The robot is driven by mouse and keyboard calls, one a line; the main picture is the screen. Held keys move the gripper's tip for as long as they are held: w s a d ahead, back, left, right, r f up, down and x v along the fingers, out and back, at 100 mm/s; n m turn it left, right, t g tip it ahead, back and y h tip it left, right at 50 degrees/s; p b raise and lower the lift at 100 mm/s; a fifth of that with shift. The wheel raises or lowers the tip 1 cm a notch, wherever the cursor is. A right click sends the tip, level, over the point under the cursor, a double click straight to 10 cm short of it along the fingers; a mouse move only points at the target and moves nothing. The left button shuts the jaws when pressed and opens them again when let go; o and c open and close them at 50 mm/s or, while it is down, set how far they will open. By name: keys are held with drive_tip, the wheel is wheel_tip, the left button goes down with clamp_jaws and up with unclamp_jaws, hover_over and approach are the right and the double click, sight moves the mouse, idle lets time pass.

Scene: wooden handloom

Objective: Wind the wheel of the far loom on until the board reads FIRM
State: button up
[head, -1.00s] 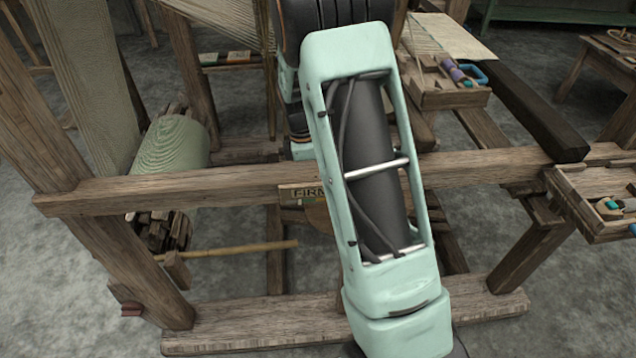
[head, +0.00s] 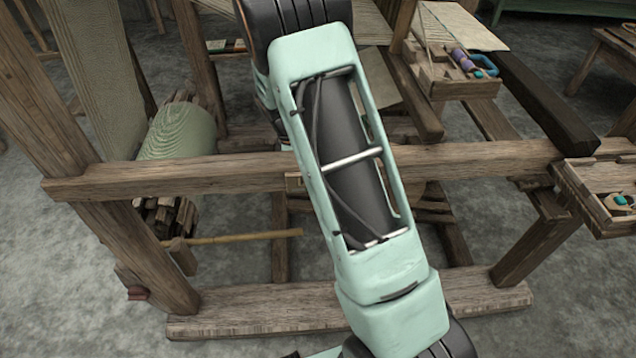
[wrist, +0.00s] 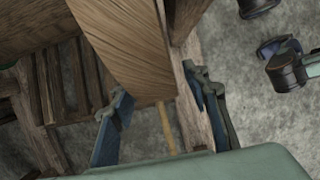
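In the head view a wooden loom carries a roll of pale cloth or thread (head: 180,132) at the left. Below the roll is a dark, peg-like wooden cluster (head: 166,214), which may be the wheel. A thin wooden rod (head: 245,237) runs right from near it. The small board (head: 293,182) on the cross beam is almost wholly hidden behind my arm, so its reading cannot be seen. My gripper is out of the head view. In the wrist view my gripper (wrist: 158,84) has its fingers apart, with a broad wooden plank (wrist: 125,45) beyond them; nothing is visibly clasped.
The loom's cross beam (head: 200,172) and foot beam (head: 255,318) span the area by my arm. Small trays stand at the upper right (head: 455,85) and right edge (head: 590,205). Slatted wood (wrist: 62,85) lies left in the wrist view. Grey floor shows around.

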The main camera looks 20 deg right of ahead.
drive_tip(key=shift+r, duration=0.1)
drive_tip(key=v, duration=1.1)
drive_tip(key=shift+r, duration=0.4)
drive_tip(key=shift+a, duration=0.15)
